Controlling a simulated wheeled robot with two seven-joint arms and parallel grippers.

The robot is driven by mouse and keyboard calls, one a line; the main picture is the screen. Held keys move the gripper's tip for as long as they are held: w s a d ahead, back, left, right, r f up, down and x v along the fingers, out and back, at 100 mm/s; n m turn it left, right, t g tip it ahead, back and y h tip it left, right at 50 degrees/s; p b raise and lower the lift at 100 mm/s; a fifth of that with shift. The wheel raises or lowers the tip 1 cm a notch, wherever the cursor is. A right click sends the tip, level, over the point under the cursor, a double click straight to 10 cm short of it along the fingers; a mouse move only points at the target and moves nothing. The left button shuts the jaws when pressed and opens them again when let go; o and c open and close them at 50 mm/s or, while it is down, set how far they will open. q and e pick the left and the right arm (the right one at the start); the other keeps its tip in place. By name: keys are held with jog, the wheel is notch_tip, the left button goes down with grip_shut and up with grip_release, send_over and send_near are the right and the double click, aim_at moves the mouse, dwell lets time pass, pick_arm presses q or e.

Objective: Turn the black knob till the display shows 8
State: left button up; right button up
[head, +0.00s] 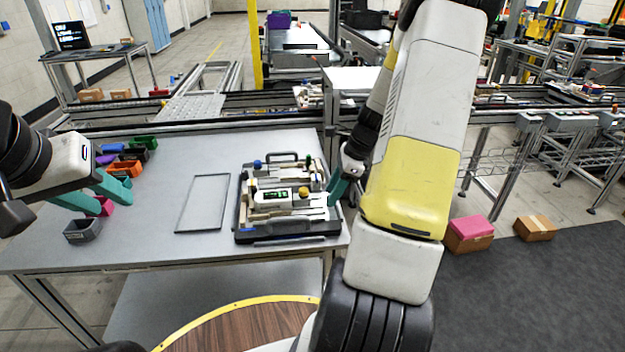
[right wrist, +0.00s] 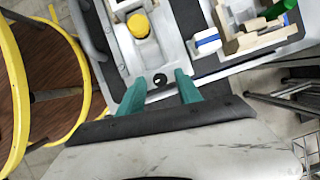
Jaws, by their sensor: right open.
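The fixture case (head: 238,226) lies on the grey table. Its small white-framed display (head: 272,196) shows green digits too small to read. A yellow knob (head: 303,191) sits at the display's right; it also shows in the right wrist view (right wrist: 138,25). A small round black knob (right wrist: 160,80) shows in the right wrist view, between the teal fingertips of my right gripper (right wrist: 159,87). The fingers are apart; contact with it cannot be told. My right gripper (head: 338,188) is at the case's right side in the head view. My left gripper (head: 97,194) is open and empty at the table's left.
A blue knob (head: 257,164) is at the back of the case. A thin dark rectangular frame (head: 203,203) lies left of it. Several coloured bins, including an orange one (head: 125,169) and a grey one (head: 83,231), stand near my left gripper. The front middle of the table is clear.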

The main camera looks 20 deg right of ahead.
jog(key=shift+a+f, duration=0.15)
jog(key=shift+f, duration=0.2)
grip_shut()
jog(key=shift+w+n, duration=0.1)
jog(key=shift+n, duration=0.2)
